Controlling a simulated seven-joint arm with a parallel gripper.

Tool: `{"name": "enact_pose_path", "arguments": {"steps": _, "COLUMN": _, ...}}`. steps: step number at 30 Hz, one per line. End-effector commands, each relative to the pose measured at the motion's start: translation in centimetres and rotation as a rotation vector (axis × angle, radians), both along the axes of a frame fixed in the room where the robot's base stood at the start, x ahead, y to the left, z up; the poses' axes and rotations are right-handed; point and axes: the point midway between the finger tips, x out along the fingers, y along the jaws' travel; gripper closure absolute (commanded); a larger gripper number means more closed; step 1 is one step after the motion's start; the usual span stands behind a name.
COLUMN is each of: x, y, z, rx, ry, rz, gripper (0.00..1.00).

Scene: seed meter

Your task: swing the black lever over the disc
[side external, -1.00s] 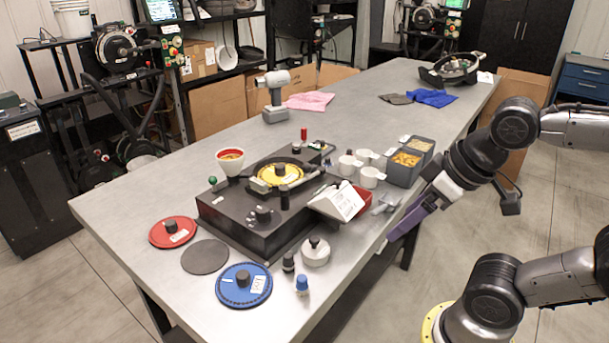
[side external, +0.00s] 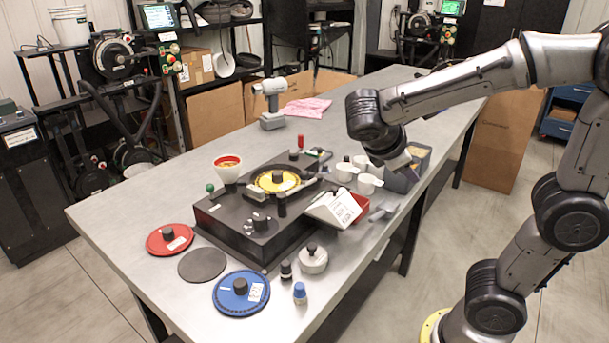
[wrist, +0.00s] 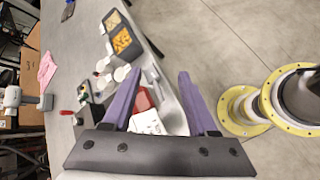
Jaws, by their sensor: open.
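The yellow disc (side external: 277,181) sits on top of the black seed meter box (side external: 236,227). A dark lever-like bar (side external: 309,183) lies at the right edge of the disc, and a short black post (side external: 282,204) stands in front of it. I cannot tell the lever's exact pose at this size. My gripper (wrist: 160,78) is open and empty in the wrist view, with its two purple fingers apart. In the side view it is above the grey bins, right of the meter, and its fingers are mostly hidden. The disc is not clearly visible in the wrist view.
Grey seed bins (side external: 402,181), white cups (side external: 367,184), a red tray (wrist: 143,102) and a white label card (side external: 334,209) crowd the meter's right side. A red disc (side external: 170,239), grey disc (side external: 202,265) and blue disc (side external: 241,290) lie at the front left.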

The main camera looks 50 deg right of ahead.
Motion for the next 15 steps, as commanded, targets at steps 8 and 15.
{"name": "enact_pose_path", "arguments": {"steps": 8, "x": 10.5, "y": 3.5, "z": -0.3, "rx": -0.425, "ry": 0.323, "rz": 0.279, "gripper": 0.41}}
{"name": "enact_pose_path", "arguments": {"steps": 15, "x": 17.2, "y": 10.6, "z": -5.0, "rx": -0.696, "ry": 0.482, "rz": 0.511, "gripper": 0.41}}
